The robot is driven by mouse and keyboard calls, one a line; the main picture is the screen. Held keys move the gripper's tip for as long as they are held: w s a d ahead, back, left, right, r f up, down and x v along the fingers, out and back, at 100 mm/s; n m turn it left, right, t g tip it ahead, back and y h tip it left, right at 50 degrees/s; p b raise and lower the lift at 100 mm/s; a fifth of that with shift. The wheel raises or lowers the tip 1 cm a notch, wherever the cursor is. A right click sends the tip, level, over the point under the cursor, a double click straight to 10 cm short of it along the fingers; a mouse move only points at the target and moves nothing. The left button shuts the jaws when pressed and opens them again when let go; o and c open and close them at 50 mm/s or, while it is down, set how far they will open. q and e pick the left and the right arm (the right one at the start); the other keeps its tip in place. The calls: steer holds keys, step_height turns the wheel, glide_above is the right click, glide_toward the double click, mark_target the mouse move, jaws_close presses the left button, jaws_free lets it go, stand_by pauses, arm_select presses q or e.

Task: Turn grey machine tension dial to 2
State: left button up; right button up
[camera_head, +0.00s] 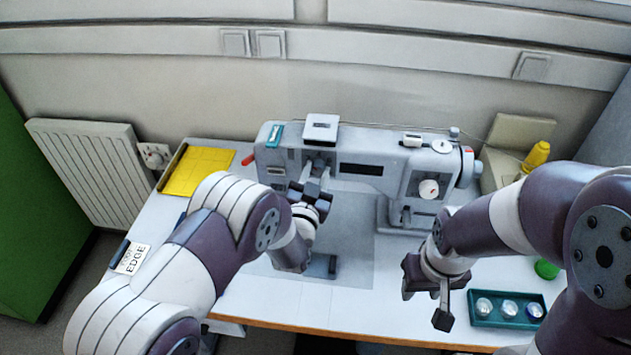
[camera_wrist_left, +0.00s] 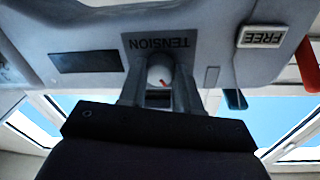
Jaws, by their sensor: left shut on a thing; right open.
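The grey sewing machine (camera_head: 385,160) stands at the back of the table. Its tension dial (camera_wrist_left: 158,74) is a small white knob with a red mark, below an upside-down TENSION label (camera_wrist_left: 160,43) in the left wrist view. My left gripper (camera_head: 316,180) is at the machine's left end, and its two fingers (camera_wrist_left: 160,92) are shut on the dial from both sides. The dial's numbers are not readable. In the head view the gripper covers the dial. My right gripper (camera_head: 437,293) is open and empty above the table's right front.
A larger white knob (camera_head: 428,189) sits on the machine's right. A red lever (camera_head: 248,160) is at its left end, near a FREE label (camera_wrist_left: 263,36). A teal tray (camera_head: 507,321) holds several bobbins. Yellow sheets (camera_head: 198,170) lie left.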

arm_select(q)
steer(key=n+b, duration=0.2)
steer(key=n, duration=0.1)
steer(key=shift+f+n+b, duration=0.25)
steer(key=shift+n+b, duration=0.05)
steer(key=shift+b, duration=0.05)
steer(key=shift+r+n+t+y+b, duration=0.1)
steer(key=shift+n+t+y+b, duration=0.2)
steer(key=shift+n+b, duration=0.85)
steer(key=shift+n, duration=0.35)
steer(key=o, duration=1.1)
steer(key=shift+r, duration=0.1)
steer(key=shift+c, duration=0.2)
steer(key=shift+s, duration=0.1)
steer(key=s+a+f+b, duration=0.1)
steer(key=s+a, duration=0.1)
steer(key=s, duration=1)
steer(key=shift+s, duration=0.2)
steer(key=shift+a, duration=0.1)
